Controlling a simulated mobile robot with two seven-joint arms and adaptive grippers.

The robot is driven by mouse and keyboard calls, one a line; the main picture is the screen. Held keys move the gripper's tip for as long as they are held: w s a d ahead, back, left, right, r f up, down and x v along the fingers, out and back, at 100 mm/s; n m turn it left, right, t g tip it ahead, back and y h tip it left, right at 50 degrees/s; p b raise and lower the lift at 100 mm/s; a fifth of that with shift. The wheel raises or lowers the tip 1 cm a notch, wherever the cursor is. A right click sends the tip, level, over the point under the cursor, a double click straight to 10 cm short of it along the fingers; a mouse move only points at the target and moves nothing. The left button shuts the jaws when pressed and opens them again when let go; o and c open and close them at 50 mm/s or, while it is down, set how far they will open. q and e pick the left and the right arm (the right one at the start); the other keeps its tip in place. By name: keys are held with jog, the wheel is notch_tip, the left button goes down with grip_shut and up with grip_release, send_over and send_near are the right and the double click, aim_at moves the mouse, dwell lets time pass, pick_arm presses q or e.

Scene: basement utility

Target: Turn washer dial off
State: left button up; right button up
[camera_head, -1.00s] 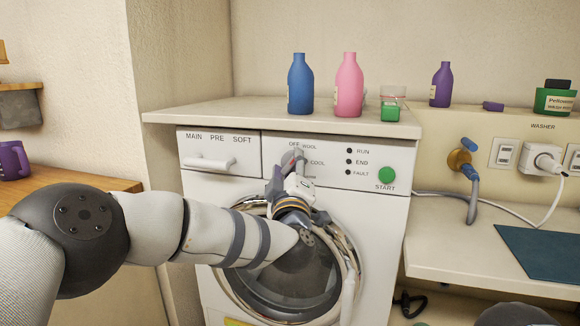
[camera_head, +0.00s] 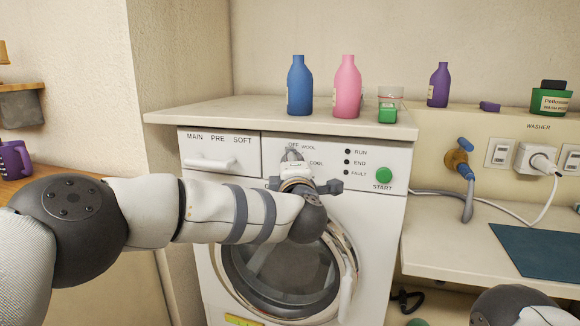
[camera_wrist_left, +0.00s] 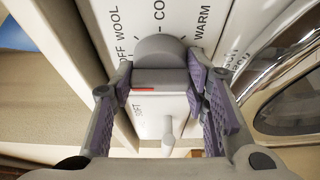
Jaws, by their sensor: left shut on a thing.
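The washer dial (camera_head: 292,155) is a grey knob high on the front panel of the white washer (camera_head: 330,150). In the left wrist view the dial (camera_wrist_left: 162,48) shows its round grey edge and a short red mark on its grip. The printed words OFF, WOOL, COOL and WARM run around it, with OFF at its left there. My left gripper (camera_head: 294,168) is at the dial, its wrist partly covering it in the head view. In the left wrist view the left gripper (camera_wrist_left: 160,82) has its purple-padded fingers shut on either side of the grip.
A green START button (camera_head: 384,175) and indicator lights sit right of the dial. The detergent drawer handle (camera_head: 208,162) is at its left. The round door (camera_head: 285,275) is below. Blue (camera_head: 299,85) and pink (camera_head: 347,86) bottles stand on top.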

dwell(0.5)
pick_arm(q)
jog(key=o, duration=1.2)
jog(key=shift+c, duration=0.2)
jog(key=s+d, duration=0.1)
jog(key=s, duration=1.1)
